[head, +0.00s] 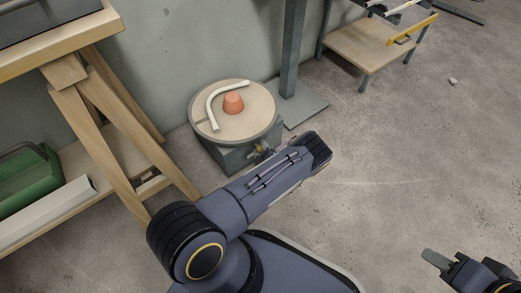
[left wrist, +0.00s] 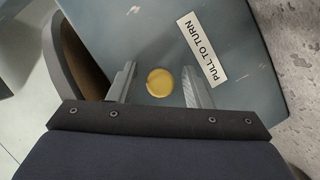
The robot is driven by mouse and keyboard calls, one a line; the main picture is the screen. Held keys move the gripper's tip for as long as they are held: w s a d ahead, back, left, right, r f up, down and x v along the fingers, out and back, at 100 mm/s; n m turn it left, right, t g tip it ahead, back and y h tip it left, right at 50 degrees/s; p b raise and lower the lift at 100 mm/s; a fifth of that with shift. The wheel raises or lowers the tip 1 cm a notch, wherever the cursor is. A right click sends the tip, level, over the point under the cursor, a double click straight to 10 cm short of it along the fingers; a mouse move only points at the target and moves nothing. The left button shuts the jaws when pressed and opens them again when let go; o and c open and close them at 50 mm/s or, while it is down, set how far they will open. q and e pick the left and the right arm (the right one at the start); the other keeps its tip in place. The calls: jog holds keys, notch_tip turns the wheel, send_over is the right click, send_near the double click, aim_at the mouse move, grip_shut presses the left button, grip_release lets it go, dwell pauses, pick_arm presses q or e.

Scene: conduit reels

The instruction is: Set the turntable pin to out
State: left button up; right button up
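The turntable (head: 255,117) is a round wooden disc on a grey-blue box base (head: 225,158). The base also shows in the left wrist view (left wrist: 120,35), with a white "PULL TO TURN" label (left wrist: 207,48). The round brass pin knob (left wrist: 160,83) faces the left wrist camera. A small brass bit shows at the base in the head view (head: 262,149). My left gripper (left wrist: 159,72) is open, one finger on each side of the knob with gaps between. In the head view my arm hides most of it. My right gripper (head: 437,260) is over floor at lower right; its opening is unclear.
A white bent conduit (head: 216,100) and an orange cone-like block (head: 233,103) are on the disc. A wooden trestle bench (head: 125,135) stands left, a grey post (head: 291,50) behind, and a low wooden table (head: 365,48) at back right. The right floor is mostly clear.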

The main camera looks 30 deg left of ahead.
pick_arm(q)
grip_shut()
jog(key=shift+s+d, duration=0.3)
jog(key=shift+d, duration=0.3)
jog(key=shift+s+d, duration=0.25)
jog(key=shift+d, duration=0.35)
jog(key=shift+o, duration=0.5)
grip_release()
jog(key=p+v, duration=0.3)
jog(key=v, duration=0.5)
jog(key=shift+w, duration=0.15)
